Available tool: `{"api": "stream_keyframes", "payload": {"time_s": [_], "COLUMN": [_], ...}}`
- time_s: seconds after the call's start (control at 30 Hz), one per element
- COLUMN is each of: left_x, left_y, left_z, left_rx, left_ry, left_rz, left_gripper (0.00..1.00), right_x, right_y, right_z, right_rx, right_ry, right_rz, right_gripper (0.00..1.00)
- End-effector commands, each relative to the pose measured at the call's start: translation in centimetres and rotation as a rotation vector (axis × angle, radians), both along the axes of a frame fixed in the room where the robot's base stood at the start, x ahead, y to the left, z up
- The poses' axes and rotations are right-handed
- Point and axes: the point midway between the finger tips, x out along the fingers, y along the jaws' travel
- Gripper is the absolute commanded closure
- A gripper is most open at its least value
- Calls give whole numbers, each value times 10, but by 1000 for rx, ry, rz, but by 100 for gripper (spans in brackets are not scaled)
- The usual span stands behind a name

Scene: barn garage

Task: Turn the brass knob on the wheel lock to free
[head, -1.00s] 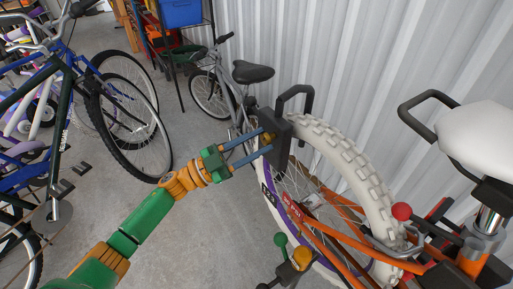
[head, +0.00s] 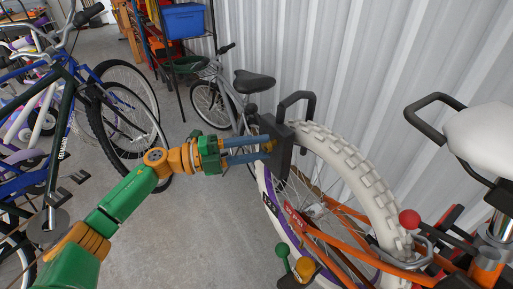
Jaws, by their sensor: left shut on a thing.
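The wheel lock (head: 284,138) is a dark block with a black shackle (head: 297,103). It sits at the top of the white-tyred wheel (head: 346,156) of an orange bike. The brass knob (head: 268,146) is on the lock's left face, partly hidden by the fingers. My left gripper (head: 266,149) has its blue fingers shut on the knob; the arm comes in from the lower left. My right gripper is not in view.
A blue bike (head: 70,90) and others crowd the left side. A grey bike with a dark saddle (head: 254,80) stands behind the lock. A corrugated white wall (head: 350,60) runs along the right. Bare concrete floor (head: 190,225) lies below my arm.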

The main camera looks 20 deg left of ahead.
Motion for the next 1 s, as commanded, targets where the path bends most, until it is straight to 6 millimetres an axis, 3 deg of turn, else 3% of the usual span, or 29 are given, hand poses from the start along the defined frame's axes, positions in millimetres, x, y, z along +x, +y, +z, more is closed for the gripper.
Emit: {"api": "stream_keyframes", "payload": {"time_s": [0.3, 0.87, 0.9, 1.0], "left_x": [0, 0, 0, 0], "left_y": [0, 0, 0, 0], "left_z": [1, 1, 1, 1], "left_rx": [95, 117, 117, 116], "left_ry": [-74, -91, -91, -91], "left_rz": [0, 0, 0, 0], "left_gripper": [100, 100, 58, 31], "right_x": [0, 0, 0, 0], "right_y": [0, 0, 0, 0], "right_z": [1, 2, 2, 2], "right_rx": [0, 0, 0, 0], "right_ry": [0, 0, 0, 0], "right_rz": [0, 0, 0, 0], "right_gripper": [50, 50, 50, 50]}}
